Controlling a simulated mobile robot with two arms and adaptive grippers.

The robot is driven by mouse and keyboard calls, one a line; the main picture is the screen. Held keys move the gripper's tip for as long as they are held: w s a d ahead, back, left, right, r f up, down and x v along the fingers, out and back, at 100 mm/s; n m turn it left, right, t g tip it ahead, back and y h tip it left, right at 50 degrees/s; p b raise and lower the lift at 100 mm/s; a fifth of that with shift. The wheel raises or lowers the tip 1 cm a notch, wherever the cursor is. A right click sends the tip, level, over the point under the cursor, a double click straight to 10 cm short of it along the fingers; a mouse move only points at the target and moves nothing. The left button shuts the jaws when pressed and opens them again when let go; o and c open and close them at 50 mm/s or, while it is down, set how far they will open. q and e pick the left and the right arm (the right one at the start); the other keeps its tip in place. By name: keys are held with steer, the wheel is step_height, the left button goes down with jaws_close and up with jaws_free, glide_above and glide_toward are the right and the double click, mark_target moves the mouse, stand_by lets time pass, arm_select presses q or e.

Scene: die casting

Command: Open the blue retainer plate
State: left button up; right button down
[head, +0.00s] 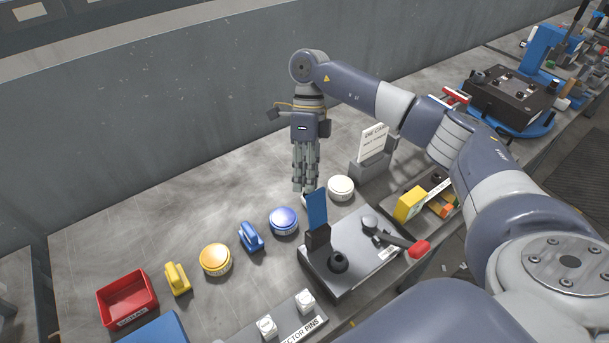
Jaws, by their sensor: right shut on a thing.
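The blue retainer plate (317,209) stands upright, rising from a black block (318,237) on the grey fixture (350,277). My right gripper (305,188) points down just behind the plate's upper end in the picture. Its fingers are closed around a small whitish thing (305,198) on the bench, mostly hidden by the fingers and the plate; I cannot tell its full shape. I see no clear contact between the fingers and the plate. My left gripper is not in view.
A lever with a red knob (419,248) lies across the fixture's right side. A white button (341,187), a blue button (284,220) and a blue handle (250,237) stand nearby. A sign (373,143) stands behind. The bench (180,200) is bare at the back left.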

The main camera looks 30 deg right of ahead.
steer(key=c, duration=1.8)
jaws_free()
steer(key=f, duration=0.1)
steer(key=s+f, duration=0.1)
steer(key=shift+s+f+g, duration=0.25)
steer(key=shift+f+g, duration=0.05)
steer(key=shift+o, duration=0.7)
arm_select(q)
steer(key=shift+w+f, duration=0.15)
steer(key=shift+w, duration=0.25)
arm_select(e)
steer(key=shift+s+a+r, duration=0.1)
steer(key=shift+s, duration=0.05)
steer(key=shift+w+r, duration=0.2)
steer(key=shift+r, duration=0.05)
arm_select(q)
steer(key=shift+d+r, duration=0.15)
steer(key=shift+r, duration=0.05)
arm_select(e)
steer(key=v, duration=1.1)
steer(key=shift+w+r, duration=0.2)
steer(key=shift+r, duration=0.2)
steer(key=shift+a, duration=0.15)
